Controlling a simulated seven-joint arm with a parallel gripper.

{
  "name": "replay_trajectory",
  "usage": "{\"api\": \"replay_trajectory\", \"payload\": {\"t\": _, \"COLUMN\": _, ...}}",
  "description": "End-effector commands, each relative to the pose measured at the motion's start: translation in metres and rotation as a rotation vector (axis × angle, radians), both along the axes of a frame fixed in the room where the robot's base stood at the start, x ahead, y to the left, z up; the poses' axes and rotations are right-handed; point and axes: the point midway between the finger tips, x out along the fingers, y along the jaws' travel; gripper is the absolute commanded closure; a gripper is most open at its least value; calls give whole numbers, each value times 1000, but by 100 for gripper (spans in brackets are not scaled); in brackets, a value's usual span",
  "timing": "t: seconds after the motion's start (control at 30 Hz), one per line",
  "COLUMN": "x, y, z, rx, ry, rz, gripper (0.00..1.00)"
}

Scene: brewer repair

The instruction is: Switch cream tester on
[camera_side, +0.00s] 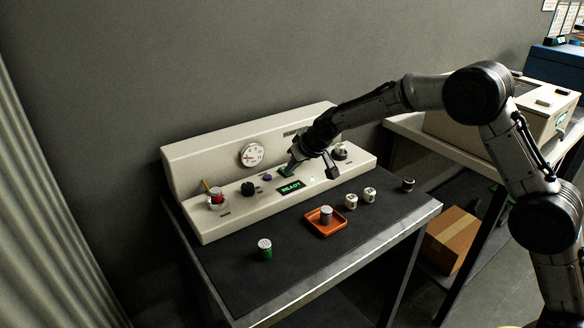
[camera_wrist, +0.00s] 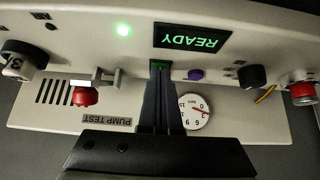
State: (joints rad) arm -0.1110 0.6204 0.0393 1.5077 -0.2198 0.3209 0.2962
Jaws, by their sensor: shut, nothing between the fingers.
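The cream tester (camera_side: 225,222) is a long cream console on the dark table. Its display (camera_side: 290,187) reads READY in green and also shows upside down in the wrist view (camera_wrist: 193,39). A small green light (camera_wrist: 124,30) glows beside the display. A green rocker-like switch (camera_wrist: 160,65) sits on the panel between the display and my fingers. My gripper (camera_wrist: 160,75) is shut and empty, its fingertips at the green switch and partly covering it. I cannot tell whether they touch it. In the side view my gripper (camera_side: 288,170) points down at the panel behind the display.
A purple button (camera_wrist: 196,75), a black knob (camera_wrist: 253,77) and a red-capped part (camera_wrist: 303,92) lie along the panel on one side. A numbered knob (camera_wrist: 20,62) is on the other.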

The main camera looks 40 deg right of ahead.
Motion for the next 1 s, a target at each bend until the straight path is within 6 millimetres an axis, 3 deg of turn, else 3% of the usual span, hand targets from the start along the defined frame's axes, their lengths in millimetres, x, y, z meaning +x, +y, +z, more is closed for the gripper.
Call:
{"api": "replay_trajectory", "payload": {"t": 0.67, "x": 0, "y": 0, "z": 16, "rx": 0, "ry": -2, "rz": 0, "gripper": 100}}
{"api": "replay_trajectory", "payload": {"t": 0.9, "x": -4, "y": 0, "z": 53, "rx": 1, "ry": -7, "rz": 1, "gripper": 100}}
{"api": "replay_trajectory", "payload": {"t": 1.0, "x": -20, "y": 0, "z": 66, "rx": 0, "ry": -3, "rz": 1, "gripper": 100}}
